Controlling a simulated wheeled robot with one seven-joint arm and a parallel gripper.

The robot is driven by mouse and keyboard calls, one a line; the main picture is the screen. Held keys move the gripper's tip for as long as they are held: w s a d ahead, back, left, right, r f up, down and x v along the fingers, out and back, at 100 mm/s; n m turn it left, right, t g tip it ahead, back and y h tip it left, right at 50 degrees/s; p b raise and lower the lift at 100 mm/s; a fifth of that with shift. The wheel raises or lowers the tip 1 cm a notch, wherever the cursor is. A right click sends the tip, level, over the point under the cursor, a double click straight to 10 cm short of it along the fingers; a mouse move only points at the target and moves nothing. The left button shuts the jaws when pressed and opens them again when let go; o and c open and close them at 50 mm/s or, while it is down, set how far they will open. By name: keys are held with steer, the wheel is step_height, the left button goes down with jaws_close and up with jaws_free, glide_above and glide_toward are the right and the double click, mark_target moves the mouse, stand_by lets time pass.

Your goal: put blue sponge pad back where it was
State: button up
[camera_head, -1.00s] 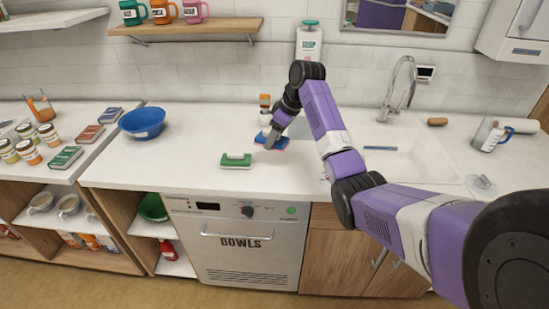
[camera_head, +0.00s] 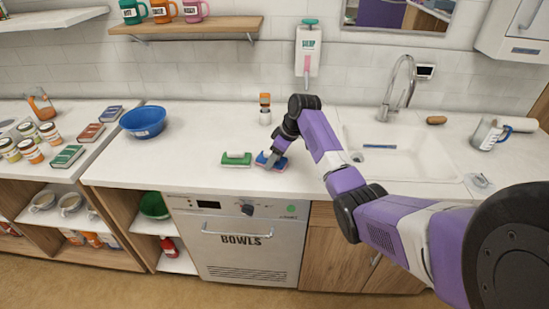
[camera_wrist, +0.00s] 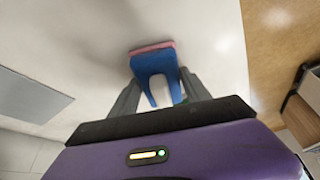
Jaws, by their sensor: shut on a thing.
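The blue sponge pad (camera_head: 265,159) has a pinkish-red layer along one side. It is at the counter's front part, just right of a green and white sponge pad (camera_head: 236,159). My gripper (camera_head: 273,160) is shut on the blue sponge pad. In the wrist view the blue sponge pad (camera_wrist: 155,62) sits between the fingers of my gripper (camera_wrist: 160,90), its pink edge facing away. I cannot tell whether the pad touches the countertop.
A small orange-topped bottle (camera_head: 265,108) stands behind my gripper, near the wall. A blue bowl (camera_head: 142,122) is at the left and the sink (camera_head: 400,165) at the right. The counter (camera_head: 205,180) left of the green pad is clear.

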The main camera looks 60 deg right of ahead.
steer(key=shift+f, duration=0.15)
steer(key=o, duration=1.3)
steer(key=b+v, duration=0.1)
steer(key=v, duration=1.1)
